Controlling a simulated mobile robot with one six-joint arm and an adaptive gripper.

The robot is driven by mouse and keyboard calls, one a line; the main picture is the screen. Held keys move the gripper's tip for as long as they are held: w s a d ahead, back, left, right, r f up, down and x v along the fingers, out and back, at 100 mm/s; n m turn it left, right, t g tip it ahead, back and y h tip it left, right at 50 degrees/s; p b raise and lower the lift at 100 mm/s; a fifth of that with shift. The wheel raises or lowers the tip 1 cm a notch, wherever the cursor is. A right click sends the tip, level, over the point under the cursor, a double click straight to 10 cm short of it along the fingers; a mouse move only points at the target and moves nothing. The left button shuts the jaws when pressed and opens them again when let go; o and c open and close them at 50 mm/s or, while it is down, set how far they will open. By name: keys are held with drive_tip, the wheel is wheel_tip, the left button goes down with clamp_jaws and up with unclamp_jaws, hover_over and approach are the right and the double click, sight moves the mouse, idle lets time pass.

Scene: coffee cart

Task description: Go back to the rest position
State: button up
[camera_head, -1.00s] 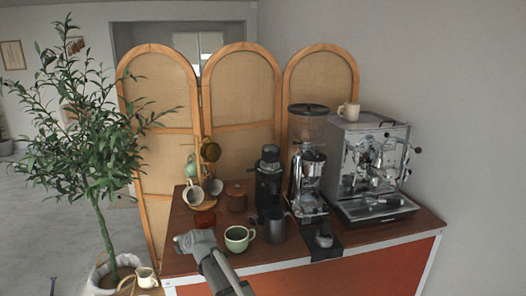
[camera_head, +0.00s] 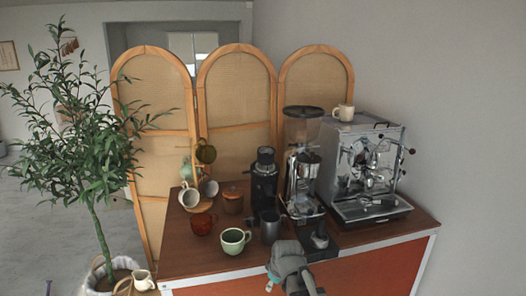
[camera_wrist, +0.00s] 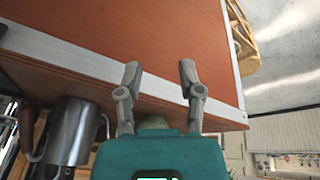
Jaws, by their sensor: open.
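My gripper (camera_wrist: 160,76) is open and empty, with its two fingers apart in the wrist view. In the head view my arm's end is at the front edge of the coffee cart (camera_head: 195,262), right of the green cup (camera_head: 235,241). The steel pitcher (camera_head: 270,227) stands upright behind it. The pitcher also shows at the lower left of the wrist view (camera_wrist: 70,135). A bit of pale green shows just behind the gripper body there.
A red glass cup (camera_head: 203,223), a mug tree with cups, a lidded wooden jar (camera_head: 233,201), grinders (camera_head: 303,180) and an espresso machine (camera_head: 365,165) crowd the cart top. A potted tree (camera_head: 85,170) stands left. Free floor shows at far left.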

drive_tip(key=s+d+m+g+h, duration=0.2)
drive_tip(key=s+d+m+g, duration=0.1)
drive_tip(key=s+d+m, duration=0.7)
drive_tip(key=s+d, duration=0.1)
drive_tip(key=d, duration=0.2)
drive_tip(key=shift+s+d+f, duration=0.15)
drive_tip(key=shift+s+d, duration=0.1)
drive_tip(key=shift+d, duration=0.05)
